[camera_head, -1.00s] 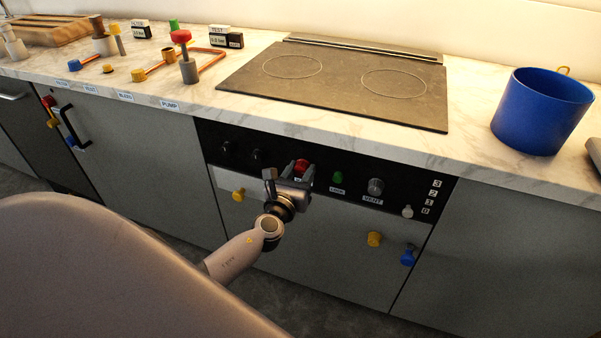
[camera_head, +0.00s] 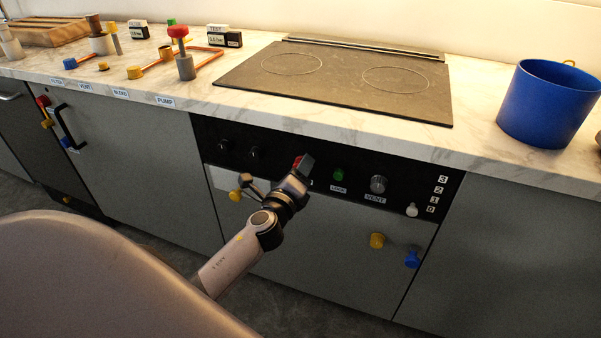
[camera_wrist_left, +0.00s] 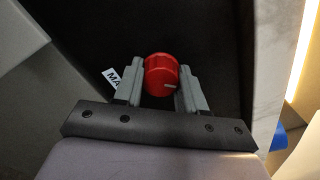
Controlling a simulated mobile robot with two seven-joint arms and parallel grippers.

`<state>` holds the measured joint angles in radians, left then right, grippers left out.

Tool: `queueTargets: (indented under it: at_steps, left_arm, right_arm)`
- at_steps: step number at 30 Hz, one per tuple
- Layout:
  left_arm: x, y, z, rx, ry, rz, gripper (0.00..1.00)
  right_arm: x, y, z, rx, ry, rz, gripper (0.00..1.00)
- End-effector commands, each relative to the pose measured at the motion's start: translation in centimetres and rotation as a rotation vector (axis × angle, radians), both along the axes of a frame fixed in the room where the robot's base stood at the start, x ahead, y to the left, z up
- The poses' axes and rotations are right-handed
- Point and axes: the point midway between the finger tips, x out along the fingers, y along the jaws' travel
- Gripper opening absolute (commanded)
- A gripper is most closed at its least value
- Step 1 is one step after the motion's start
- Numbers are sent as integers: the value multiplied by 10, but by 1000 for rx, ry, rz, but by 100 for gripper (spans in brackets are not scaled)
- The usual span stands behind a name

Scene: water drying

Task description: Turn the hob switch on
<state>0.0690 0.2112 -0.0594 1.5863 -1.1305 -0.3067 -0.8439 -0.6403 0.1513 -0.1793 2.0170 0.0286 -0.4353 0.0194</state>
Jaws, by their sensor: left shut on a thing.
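A red knob (camera_head: 297,162) sits on the black control panel (camera_head: 320,190) below the hob (camera_head: 340,80). My left gripper (camera_head: 300,170) reaches it from below and hides part of it in the head view. In the left wrist view the fingers are shut on the sides of the red knob (camera_wrist_left: 161,75), which has a short white mark on its face. A white label beside it is partly covered, with only "MA" readable. The gripper is rolled relative to the panel. My right gripper is not in view.
A green button (camera_head: 338,174) and a grey VENT knob (camera_head: 378,184) are right of the gripper. Two black knobs (camera_head: 254,153) are to its left. A white slider (camera_head: 412,209) stands beside a number scale. A blue pot (camera_head: 548,105) stands on the counter.

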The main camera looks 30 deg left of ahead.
Motion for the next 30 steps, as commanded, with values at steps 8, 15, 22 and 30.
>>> queueTargets:
  at_steps: [8,15,22,30]
  left_arm:
    - [0,-3,-3,-255,-56,-4,10]
    - [0,-4,-2,-434,-100,-6,10]
    - [0,-4,-1,-547,-126,-5,10]
    - [0,-5,-1,-604,-139,-7,10]
  right_arm:
    - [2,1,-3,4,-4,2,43]
    - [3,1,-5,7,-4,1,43]
    - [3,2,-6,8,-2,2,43]
    - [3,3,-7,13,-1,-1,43]
